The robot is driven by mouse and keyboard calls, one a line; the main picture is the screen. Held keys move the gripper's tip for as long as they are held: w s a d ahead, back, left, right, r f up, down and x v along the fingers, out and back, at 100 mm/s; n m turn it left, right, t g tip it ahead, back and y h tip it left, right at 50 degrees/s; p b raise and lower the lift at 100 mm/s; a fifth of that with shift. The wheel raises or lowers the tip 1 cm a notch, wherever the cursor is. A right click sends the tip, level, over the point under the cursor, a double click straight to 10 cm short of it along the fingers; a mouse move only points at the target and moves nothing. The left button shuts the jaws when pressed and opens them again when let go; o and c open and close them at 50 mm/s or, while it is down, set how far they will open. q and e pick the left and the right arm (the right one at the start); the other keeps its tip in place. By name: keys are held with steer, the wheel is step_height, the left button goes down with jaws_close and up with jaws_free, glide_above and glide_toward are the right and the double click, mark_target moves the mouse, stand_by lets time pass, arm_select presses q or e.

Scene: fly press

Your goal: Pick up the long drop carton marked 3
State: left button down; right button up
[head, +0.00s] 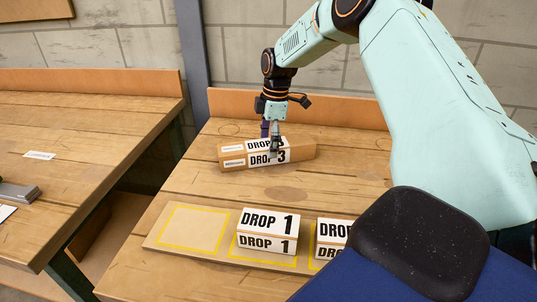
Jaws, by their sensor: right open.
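The long drop carton marked 3 (302,152) is a brown box with white "DROP 3" labels. It lies lengthwise, slightly tilted in the picture, towards the back of the right-hand table. My right gripper (270,148) points down over the middle of the carton. Its jaws are open, one finger in front of the carton's near face and the other towards its far side. The near finger covers part of the label. I cannot tell whether the fingers touch the carton. My left gripper is not in view.
A board (160,238) with yellow-outlined squares lies at the table's front. A carton marked DROP 1 (267,231) and another partly hidden carton (331,238) stand on it; its left square is empty. A gap separates the left table (80,150). A low backboard (345,109) edges the right-hand table.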

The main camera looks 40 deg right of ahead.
steer(key=shift+a+f, duration=0.7)
steer(key=shift+a, duration=0.05)
steer(key=shift+s+d+f, duration=0.15)
steer(key=shift+d+f, duration=0.2)
steer(key=shift+d, duration=0.3)
steer(key=shift+c, duration=0.4)
steer(key=shift+a+r, duration=0.25)
steer(key=shift+a, duration=0.25)
steer(key=c, duration=0.5)
steer(key=shift+d+f, duration=0.1)
steer(key=shift+d, duration=0.25)
steer(key=c, duration=0.4)
steer(key=shift+a, duration=0.15)
steer(key=c, duration=0.8)
